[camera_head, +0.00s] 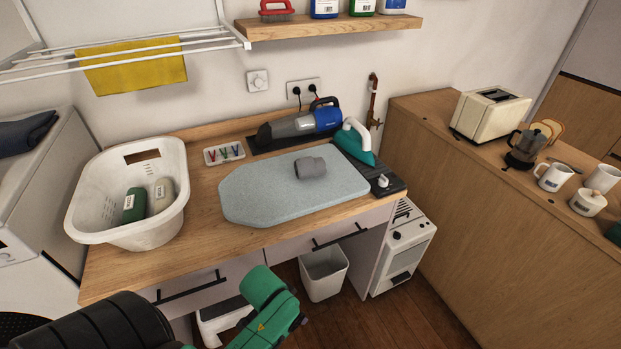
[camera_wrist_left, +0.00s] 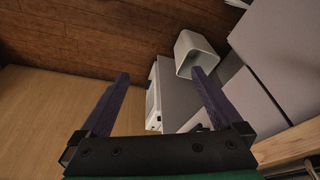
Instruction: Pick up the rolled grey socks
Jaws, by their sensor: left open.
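The rolled grey socks (camera_head: 311,168) lie on the light blue-grey ironing pad (camera_head: 262,197) on the wooden counter. Nothing covers them in the head view, and they do not show in the left wrist view. My left gripper (camera_wrist_left: 160,75) is open, its two dark purple fingers spread wide with nothing between them. It points down past the counter front toward the floor. In the head view, green and black parts of my arm show at the bottom, below and apart from the counter. My right gripper is not in view.
A teal iron (camera_head: 357,143) stands just right of the socks, and a handheld vacuum (camera_head: 300,124) lies behind. A white basket (camera_head: 88,196) holding two bottles stands at left. A bin (camera_head: 324,274) stands below the counter. The pad's front half is clear.

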